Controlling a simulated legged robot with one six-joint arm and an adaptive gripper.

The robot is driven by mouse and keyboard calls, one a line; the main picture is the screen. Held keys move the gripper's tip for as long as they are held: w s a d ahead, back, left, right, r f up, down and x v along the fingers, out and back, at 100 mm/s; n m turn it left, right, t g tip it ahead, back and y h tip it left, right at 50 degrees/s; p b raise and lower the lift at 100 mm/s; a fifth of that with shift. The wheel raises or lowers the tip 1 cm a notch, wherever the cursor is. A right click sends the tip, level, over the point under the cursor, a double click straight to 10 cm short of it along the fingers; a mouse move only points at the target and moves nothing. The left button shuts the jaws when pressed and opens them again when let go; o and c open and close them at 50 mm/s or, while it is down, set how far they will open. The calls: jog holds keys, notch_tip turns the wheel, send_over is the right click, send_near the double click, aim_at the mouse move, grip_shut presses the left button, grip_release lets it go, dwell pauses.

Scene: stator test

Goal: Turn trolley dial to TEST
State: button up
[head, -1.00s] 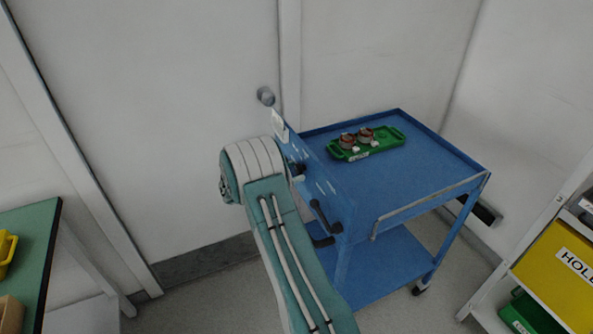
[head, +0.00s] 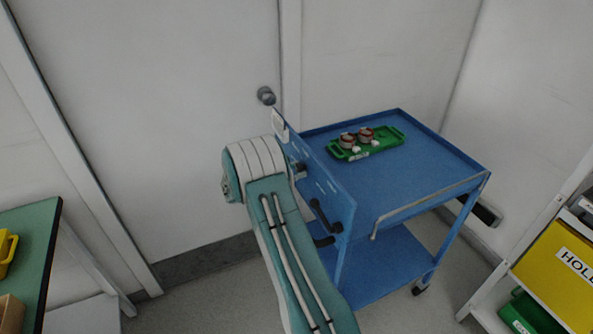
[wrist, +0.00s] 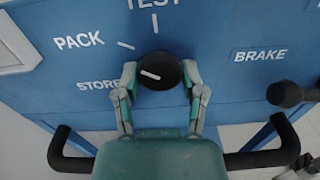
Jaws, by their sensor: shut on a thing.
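The black round dial (wrist: 160,60) on the blue trolley's side panel (wrist: 225,25) carries a short white pointer line. In the wrist view the line points left and slightly up, below the PACK tick and on the STORE side. The TEST label (wrist: 155,4) and its tick are straight above the dial. PACK (wrist: 78,40) is upper left; STORE (wrist: 97,85) is left, partly covered by a finger. My gripper (wrist: 158,72) is shut on the dial, one finger on each side. In the head view my arm largely hides the gripper at the trolley's (head: 365,190) left panel.
A BRAKE label (wrist: 260,54) and a black knob (wrist: 285,93) are right of the dial. Black handles (wrist: 280,145) stick out below. A green tray (head: 377,148) with two copper-coloured parts rests on the trolley top. A shelf with a yellow bin (head: 560,265) stands at right, a green table (head: 30,250) at left.

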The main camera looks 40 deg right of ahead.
jog(key=m, duration=0.5)
jog(key=shift+w+r, duration=0.1)
jog(key=m, duration=0.6)
dwell(0.5)
jog(key=shift+d, duration=0.1)
jog(key=o, duration=1.1)
jog(key=shift+o, duration=0.2)
jog(key=v, duration=1.2)
jog(key=shift+m, duration=0.3)
